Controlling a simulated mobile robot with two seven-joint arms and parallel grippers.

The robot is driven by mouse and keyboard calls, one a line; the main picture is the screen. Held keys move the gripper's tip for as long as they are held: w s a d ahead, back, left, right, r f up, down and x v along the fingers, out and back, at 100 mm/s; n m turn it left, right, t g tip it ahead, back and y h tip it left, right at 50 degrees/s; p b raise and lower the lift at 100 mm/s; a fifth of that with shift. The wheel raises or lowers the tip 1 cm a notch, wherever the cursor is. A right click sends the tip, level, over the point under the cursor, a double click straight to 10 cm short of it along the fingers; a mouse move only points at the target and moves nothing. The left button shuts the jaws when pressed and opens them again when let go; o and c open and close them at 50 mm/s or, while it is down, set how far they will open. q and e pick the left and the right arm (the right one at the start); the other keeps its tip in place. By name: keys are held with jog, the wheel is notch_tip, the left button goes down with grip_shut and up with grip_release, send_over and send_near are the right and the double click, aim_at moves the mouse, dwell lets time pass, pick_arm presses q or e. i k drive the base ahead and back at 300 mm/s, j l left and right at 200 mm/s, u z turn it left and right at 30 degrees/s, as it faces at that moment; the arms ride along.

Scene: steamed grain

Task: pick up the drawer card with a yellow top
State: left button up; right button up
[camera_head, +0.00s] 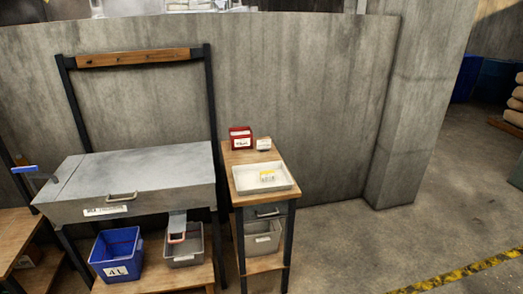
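A small card with a yellow top (267,175) lies in a shallow white tray (243,187) on a narrow wooden stand with dark legs. A short dark drawer with a handle (267,212) sits under the stand's top. Small writing on the card is too small to read. Neither of my grippers shows in the head view.
A red box (240,139) and a small white-labelled block (264,144) stand behind the tray. A grey metal workbench (150,175) is on the left, with a blue bin (117,250) and a grey bin (184,247) below. Open floor (400,235) lies to the right.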

aim_at(269, 175)
jog(key=i+l+u, duration=0.45)
jog(key=i+l, duration=0.4)
jog(key=i, duration=0.1)
